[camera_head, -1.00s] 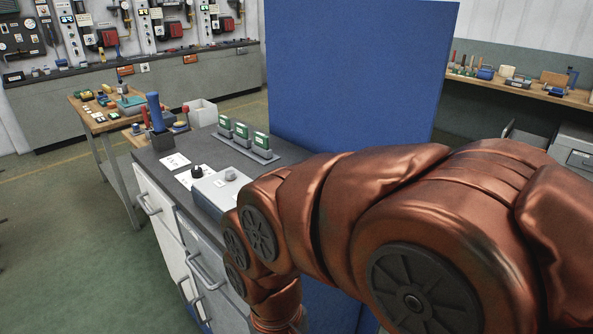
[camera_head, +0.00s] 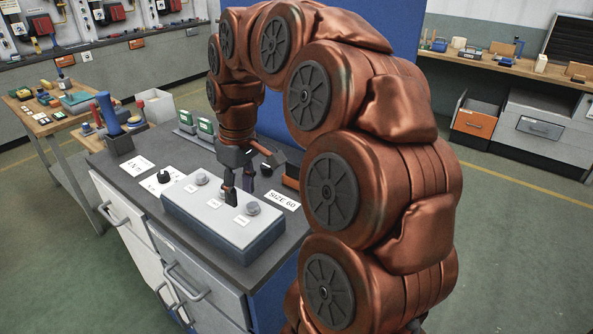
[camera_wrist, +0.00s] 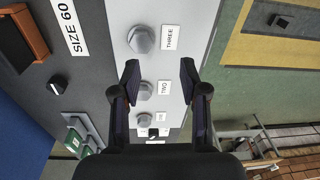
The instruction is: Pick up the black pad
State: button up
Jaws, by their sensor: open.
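My gripper (camera_head: 240,188) points down over the grey box, its two dark fingers apart and empty. In the wrist view my gripper (camera_wrist: 159,80) shows the box's middle between its fingers. A small black piece (camera_wrist: 57,85) lies on the dark counter beside the "SIZE 60" label, left of the fingers. Another small black piece (camera_head: 163,176) stands on a white card at the near left of the box. I cannot tell which of these is the black pad.
The "SIZE 60" label (camera_head: 283,200) lies right of the box. An orange-brown tray (camera_wrist: 36,28) sits near it. Green-and-white blocks (camera_head: 205,127) stand at the counter's back, before a blue panel (camera_head: 396,30). A blue-handled tool (camera_head: 108,112) stands in a holder at left.

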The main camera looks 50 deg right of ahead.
jog(key=w+d+r, duration=0.1)
jog(key=w+d, duration=0.2)
jog(key=d, duration=0.9)
jog(key=m+t, duration=0.1)
send_over(297, 164)
jog(key=shift+s+d+r+p, duration=0.1)
jog(key=shift+s+d+p, duration=0.15)
jog(key=shift+p, duration=0.2)
jog(key=shift+h, duration=0.3)
jog(key=shift+w+a+f+p, duration=0.15)
jog(key=shift+f+p, duration=0.75)
jog(key=shift+f, duration=1.05)
jog(key=shift+w+a+f+p, duration=0.15)
jog(key=shift+f+p, duration=0.75)
jog(key=shift+f, duration=1)
jog(key=shift+c, duration=0.3)
grip_shut()
